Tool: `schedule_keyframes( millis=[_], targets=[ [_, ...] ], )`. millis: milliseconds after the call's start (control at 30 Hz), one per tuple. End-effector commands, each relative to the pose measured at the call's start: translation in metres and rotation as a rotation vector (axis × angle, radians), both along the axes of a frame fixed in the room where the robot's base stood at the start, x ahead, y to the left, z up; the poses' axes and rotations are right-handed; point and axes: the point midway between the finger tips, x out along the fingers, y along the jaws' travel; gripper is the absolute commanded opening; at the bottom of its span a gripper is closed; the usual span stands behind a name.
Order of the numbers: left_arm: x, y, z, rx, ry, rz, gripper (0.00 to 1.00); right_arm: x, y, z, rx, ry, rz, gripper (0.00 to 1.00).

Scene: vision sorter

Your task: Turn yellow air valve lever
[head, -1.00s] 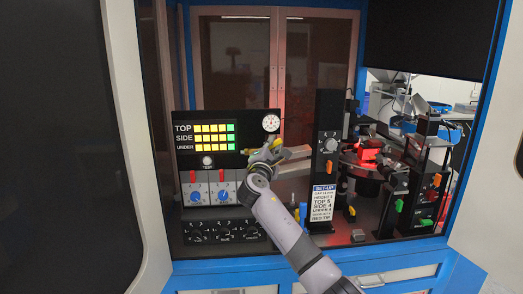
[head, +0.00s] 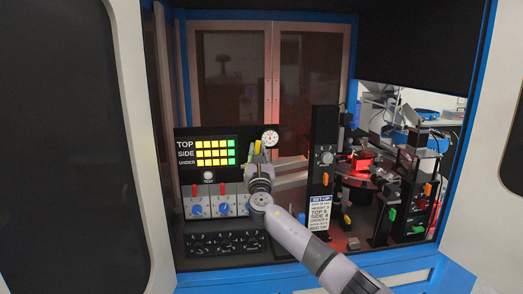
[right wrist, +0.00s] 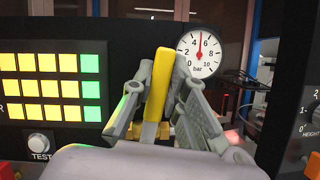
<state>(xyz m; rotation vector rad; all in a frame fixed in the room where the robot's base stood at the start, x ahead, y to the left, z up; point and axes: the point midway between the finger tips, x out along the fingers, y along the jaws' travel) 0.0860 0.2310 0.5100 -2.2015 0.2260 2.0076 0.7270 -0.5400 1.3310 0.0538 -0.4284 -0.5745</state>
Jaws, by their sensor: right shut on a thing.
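The yellow air valve lever (right wrist: 156,95) stands nearly upright in the right wrist view, leaning slightly right at its top. It also shows as a small yellow strip in the head view (head: 257,147), just below and left of the pressure gauge (head: 270,138). My right gripper (head: 258,157) is shut on the lever, with its grey fingers on both sides of it. The gauge dial (right wrist: 199,53) shows in the right wrist view with its red needle pointing up between 4 and 6 bar. My left gripper is not in view.
Left of the lever is the light panel (head: 207,152) with yellow and green squares. Blue knobs (head: 197,209) sit below it. A black set-up post (head: 322,150) stands close on the right, beside the sorter disc and red-lit part (head: 361,165).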

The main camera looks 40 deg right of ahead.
Motion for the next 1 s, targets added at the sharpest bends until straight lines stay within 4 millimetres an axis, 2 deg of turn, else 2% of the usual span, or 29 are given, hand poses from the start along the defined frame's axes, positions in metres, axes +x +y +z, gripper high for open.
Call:
schedule_keyframes(
  millis=[333, 900, 933, 1000],
  targets=[
    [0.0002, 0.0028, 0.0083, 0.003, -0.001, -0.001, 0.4, 0.0059, 0.0095, -0.0025, -0.132, 0.086, 0.002, 0.0],
    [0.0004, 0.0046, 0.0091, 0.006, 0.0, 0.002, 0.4, 0.0072, 0.0118, -0.0036, -0.16, 0.104, 0.002, 0.0],
    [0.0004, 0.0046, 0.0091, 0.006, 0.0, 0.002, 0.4, 0.0072, 0.0118, -0.0036, -0.161, 0.104, 0.001, 0.15],
    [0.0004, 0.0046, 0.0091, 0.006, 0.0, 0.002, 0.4, 0.0071, 0.0118, -0.0035, -0.16, 0.104, 0.002, 0.19]
  ],
)
